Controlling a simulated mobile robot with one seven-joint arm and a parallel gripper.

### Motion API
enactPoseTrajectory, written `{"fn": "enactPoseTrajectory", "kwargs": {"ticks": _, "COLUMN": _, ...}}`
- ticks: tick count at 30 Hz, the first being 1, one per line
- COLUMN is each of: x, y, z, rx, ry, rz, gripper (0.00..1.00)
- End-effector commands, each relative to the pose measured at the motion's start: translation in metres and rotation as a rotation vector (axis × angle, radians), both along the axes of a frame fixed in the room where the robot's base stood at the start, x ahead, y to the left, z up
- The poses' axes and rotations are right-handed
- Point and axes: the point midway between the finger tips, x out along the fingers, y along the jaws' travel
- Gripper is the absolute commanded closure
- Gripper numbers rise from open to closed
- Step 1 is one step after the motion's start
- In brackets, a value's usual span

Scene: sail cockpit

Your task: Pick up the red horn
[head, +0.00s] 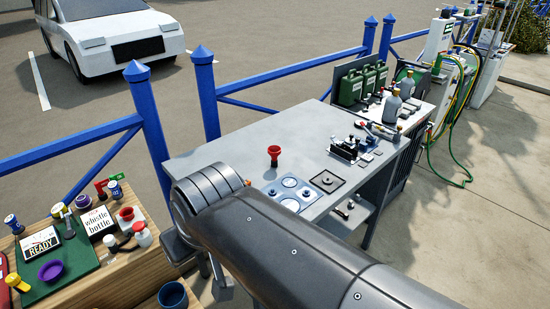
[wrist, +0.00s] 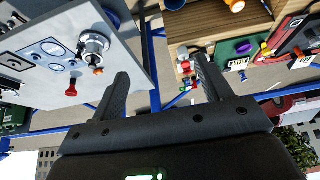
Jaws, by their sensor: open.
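A red horn (head: 274,155) with a flared top stands on the grey table (head: 235,145) in the head view. It also shows in the wrist view (wrist: 71,89), on the grey surface left of my fingers. My gripper (wrist: 161,66) is open in the wrist view, with nothing between its fingers. The horn lies outside the jaws, apart from them. In the head view my arm crosses the foreground and the gripper fingers are hidden.
Round-dial panels (head: 290,190) and a black square plate (head: 327,181) lie near the horn. Green cans (head: 351,87) stand at the far end. A cluttered wooden table (head: 120,280) is at lower left. A blue fence (head: 290,73) runs behind.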

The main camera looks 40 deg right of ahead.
Motion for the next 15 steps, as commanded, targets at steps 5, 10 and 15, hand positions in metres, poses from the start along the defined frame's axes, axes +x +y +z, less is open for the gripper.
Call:
{"fn": "enactPoseTrajectory", "kwargs": {"ticks": 5, "x": 0.0, "y": 0.0, "z": 0.0, "rx": 0.0, "ry": 0.0, "rz": 0.0, "gripper": 0.26}}
{"fn": "enactPoseTrajectory", "kwargs": {"ticks": 10, "x": 0.007, "y": -0.003, "z": 0.004, "rx": -0.003, "ry": 0.002, "rz": -0.007, "gripper": 0.26}}
{"fn": "enactPoseTrajectory", "kwargs": {"ticks": 15, "x": 0.041, "y": -0.018, "z": 0.018, "rx": -0.02, "ry": 0.017, "rz": -0.041, "gripper": 0.26}}
